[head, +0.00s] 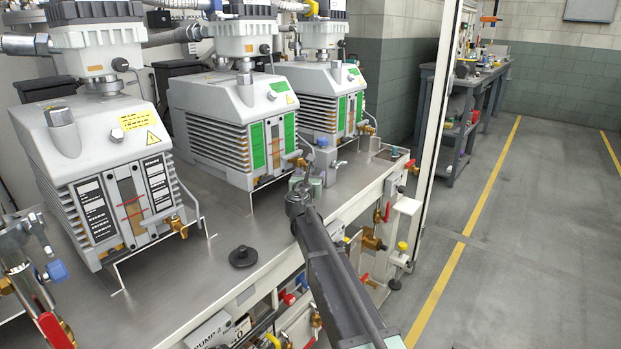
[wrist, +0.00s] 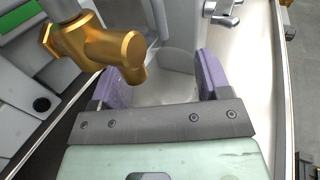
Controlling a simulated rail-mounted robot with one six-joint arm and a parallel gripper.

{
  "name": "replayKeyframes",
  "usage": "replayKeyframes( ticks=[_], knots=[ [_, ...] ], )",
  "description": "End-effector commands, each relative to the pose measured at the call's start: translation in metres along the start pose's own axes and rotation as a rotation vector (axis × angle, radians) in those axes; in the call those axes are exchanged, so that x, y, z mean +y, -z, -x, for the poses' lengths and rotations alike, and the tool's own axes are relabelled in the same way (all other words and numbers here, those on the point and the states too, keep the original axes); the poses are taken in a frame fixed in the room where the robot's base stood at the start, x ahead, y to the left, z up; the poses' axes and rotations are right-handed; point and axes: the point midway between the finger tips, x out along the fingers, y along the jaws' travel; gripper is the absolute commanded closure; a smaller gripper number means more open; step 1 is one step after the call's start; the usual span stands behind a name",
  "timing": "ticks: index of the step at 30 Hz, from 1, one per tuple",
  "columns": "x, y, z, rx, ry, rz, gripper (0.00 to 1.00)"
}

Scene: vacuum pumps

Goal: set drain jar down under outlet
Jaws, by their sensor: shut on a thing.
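My gripper (wrist: 160,78) has two purple finger pads, shut on the clear drain jar (wrist: 172,90) between them in the wrist view. The jar is see-through, so its base and any contact with the bench are hard to tell. The brass outlet (wrist: 110,52) sits at upper left in the wrist view, its open end close to the left finger and the jar's near left side. In the head view my gripper (head: 317,165) is beside the front of the middle pump (head: 225,125), over the steel bench (head: 225,220). The jar is not clear there.
The left pump (head: 95,170) and right pump (head: 322,100) stand on the same bench. A black knob-like part (head: 243,256) lies on the bench near the front. A white post (head: 437,100) rises at the bench's right. The floor (head: 540,230) beyond is clear.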

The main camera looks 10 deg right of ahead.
Motion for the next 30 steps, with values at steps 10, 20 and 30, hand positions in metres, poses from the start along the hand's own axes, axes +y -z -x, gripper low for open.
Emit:
replayKeyframes(
  ticks=[10, 20, 30],
  knots=[
    [0.0, 0.004, 0.0, 0.0, 0.0, 0.0, 0.14],
    [0.0, 0.004, 0.001, 0.0, 0.0, 0.0, 0.0],
    [-0.002, 0.004, 0.06, 0.0, -0.001, 0.0, 0.0]
  ],
)
